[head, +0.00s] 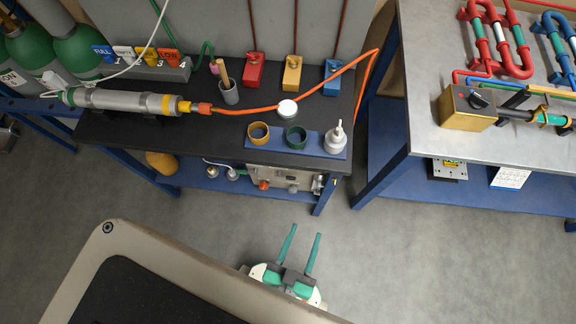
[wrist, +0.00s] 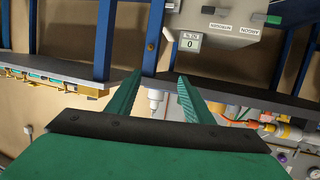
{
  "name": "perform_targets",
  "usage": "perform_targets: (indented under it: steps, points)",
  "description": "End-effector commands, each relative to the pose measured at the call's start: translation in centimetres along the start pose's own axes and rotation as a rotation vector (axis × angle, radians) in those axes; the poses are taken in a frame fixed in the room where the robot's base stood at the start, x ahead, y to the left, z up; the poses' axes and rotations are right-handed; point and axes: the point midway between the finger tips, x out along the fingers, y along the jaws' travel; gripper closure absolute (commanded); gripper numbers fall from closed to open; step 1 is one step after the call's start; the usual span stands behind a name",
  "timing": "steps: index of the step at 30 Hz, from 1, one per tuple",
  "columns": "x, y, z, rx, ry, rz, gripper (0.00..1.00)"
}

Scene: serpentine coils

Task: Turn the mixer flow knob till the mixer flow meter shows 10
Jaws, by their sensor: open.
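I cannot tell for certain which part is the mixer flow knob or its meter. In the wrist view a grey panel (wrist: 225,20) at the top carries labels that look like nitrogen and argon, and a small display (wrist: 190,43) that seems to read 0. In the head view a beige unit (head: 283,182) with small knobs sits on the bench's lower shelf, partly hidden by the bench top. My gripper (head: 306,231) is open and empty over the floor in front of the bench. Its fingers also show in the wrist view (wrist: 160,75), apart from the panel.
A black bench (head: 110,135) holds a silver cylinder (head: 130,101), an orange hose (head: 330,73) and several small fittings. A steel table (head: 420,60) at right carries a brass box (head: 465,108) with a black knob. Green gas bottles (head: 75,45) stand at left. The floor (head: 420,260) is clear.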

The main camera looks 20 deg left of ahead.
Motion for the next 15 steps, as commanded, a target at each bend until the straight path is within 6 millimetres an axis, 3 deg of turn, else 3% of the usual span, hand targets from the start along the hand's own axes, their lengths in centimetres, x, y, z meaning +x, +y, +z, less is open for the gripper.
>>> perform_targets:
  steps: [1,6,12,15]
  points:
    - [1.4,-0.6,2.8,-0.009,-0.006,-0.015,0.53]
    - [6.0,-2.6,11.6,-0.052,-0.035,-0.066,0.53]
    - [11.6,-5.4,20.3,-0.107,-0.066,-0.133,0.53]
    - [14.1,-6.7,23.8,-0.136,-0.080,-0.164,0.53]
